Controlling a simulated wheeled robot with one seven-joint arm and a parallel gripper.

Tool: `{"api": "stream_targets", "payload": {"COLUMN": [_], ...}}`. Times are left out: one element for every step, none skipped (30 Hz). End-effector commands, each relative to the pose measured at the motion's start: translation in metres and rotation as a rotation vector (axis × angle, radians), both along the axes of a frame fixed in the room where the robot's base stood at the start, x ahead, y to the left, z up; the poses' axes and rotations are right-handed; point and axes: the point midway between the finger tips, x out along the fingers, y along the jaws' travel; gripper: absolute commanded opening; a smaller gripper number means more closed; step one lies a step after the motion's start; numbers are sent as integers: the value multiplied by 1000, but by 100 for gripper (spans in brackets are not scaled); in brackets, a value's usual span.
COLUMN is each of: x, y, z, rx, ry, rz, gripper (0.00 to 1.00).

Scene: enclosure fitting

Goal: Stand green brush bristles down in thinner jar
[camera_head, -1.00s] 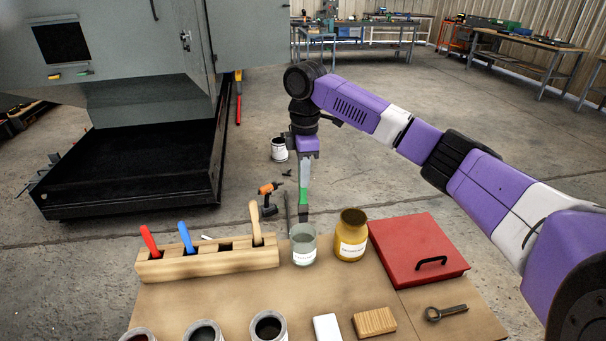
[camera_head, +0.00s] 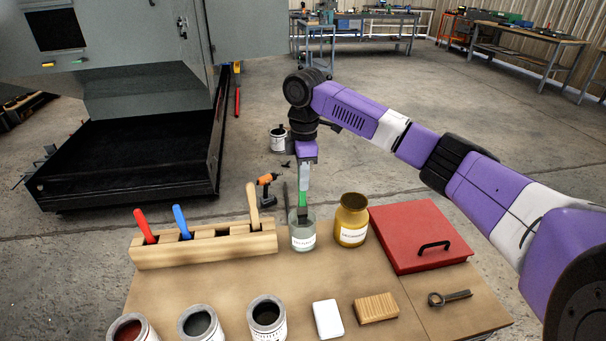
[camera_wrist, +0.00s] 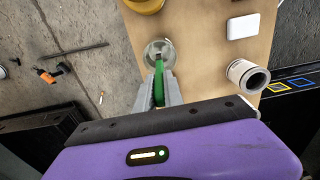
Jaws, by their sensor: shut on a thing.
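My gripper (camera_head: 303,186) is shut on the green brush (camera_head: 303,201), which hangs upright with its bristle end down. The glass thinner jar (camera_head: 303,238), with a white label, stands at the back edge of the bench. The brush's lower end is at the jar's mouth in the head view; its bristles look to be within the rim. In the wrist view the gripper (camera_wrist: 159,88) holds the green brush (camera_wrist: 158,92), whose far end meets the jar (camera_wrist: 160,47). How deep the bristles reach I cannot tell.
A wooden rack (camera_head: 205,250) with red, blue and wooden-handled tools stands left of the jar. A yellow jar (camera_head: 351,220) stands close on the right, beside a red lidded box (camera_head: 418,238). Several paint cans, a white block (camera_head: 328,319) and a wooden block (camera_head: 376,308) sit in front.

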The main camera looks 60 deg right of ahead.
Motion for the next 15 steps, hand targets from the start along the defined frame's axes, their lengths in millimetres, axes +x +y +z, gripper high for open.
{"api": "stream_targets", "payload": {"x": [0, 0, 0, 0, 0, 0, 0, 0, 0, 0, 0, 0, 0, 0, 0], "y": [0, 0, 0, 0, 0, 0, 0, 0, 0, 0, 0, 0, 0, 0, 0], "z": [-5, -7, -11, -13, -15, -18, -20, -22, -25, -27, -29, -32, -34, -35, -37], "rx": [1, 0, 0, 0, 1, 1, 1, 1, 1, 0, 0, 0, 1, 1, 1], "ry": [-1, 0, 0, 0, 1, 0, 0, 0, 1, 0, 0, 0, 1, 1, 1], "rz": [0, 0, -1, 0, 0, 0, 0, 0, 0, 0, 0, 0, 0, 0, 0], "gripper": [0, 0, 0, 0, 0, 0, 0, 0, 0, 0, 0, 0, 0, 0, 0]}}
